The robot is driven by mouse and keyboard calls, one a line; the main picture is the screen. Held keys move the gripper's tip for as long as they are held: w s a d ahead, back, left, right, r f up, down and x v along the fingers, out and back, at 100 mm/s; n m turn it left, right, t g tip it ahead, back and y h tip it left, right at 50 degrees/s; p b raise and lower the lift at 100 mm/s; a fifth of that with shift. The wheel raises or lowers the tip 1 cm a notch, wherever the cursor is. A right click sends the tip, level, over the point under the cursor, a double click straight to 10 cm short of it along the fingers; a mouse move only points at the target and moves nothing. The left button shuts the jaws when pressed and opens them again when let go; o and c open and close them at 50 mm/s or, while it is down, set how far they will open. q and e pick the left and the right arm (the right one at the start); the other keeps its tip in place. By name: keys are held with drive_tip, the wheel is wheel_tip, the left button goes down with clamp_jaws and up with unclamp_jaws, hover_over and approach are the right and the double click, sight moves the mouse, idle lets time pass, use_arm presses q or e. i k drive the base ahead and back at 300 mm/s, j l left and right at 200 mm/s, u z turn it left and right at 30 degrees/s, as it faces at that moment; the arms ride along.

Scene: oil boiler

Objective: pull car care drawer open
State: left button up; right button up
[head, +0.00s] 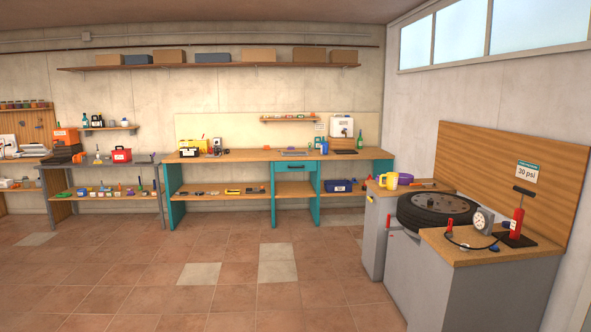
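No label reading car care is legible in the head view. A workbench (236,156) with a wood top and teal legs stands against the far wall. Under the middle of its top is a drawer front (295,167), which looks flush and shut; I cannot tell whether it is the car care drawer. A grey cabinet (375,237) with a wood top stands at the right, and I cannot make out a drawer on it. Neither of my grippers is in view.
A tire (437,209) lies at the right, beside a grey counter (480,293) holding a gauge (483,220) and a red pump (518,220). A grey metal shelf table (105,163) stands at the left. The tiled floor (200,292) is clear between me and the workbench.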

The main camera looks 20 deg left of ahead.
sight(299, 165)
drive_tip(key=i+j+u, duration=0.2)
drive_tip(key=i, duration=0.2)
drive_tip(key=i+j+u, duration=0.2)
drive_tip(key=i, duration=0.2)
drive_tip(key=i+u, duration=0.3)
drive_tip(key=i, duration=3.5)
drive_tip(key=i+z, duration=0.25)
drive_tip(key=i, duration=0.2)
drive_tip(key=i+j+z, duration=0.2)
drive_tip(key=i, duration=0.3)
drive_tip(key=i+j+z, duration=0.25)
drive_tip(key=i, duration=0.2)
drive_tip(key=i+j+z, duration=0.2)
drive_tip(key=i+j, duration=0.15)
drive_tip(key=i+j+z, duration=0.75)
drive_tip(key=j, duration=0.2)
drive_tip(key=i, duration=0.05)
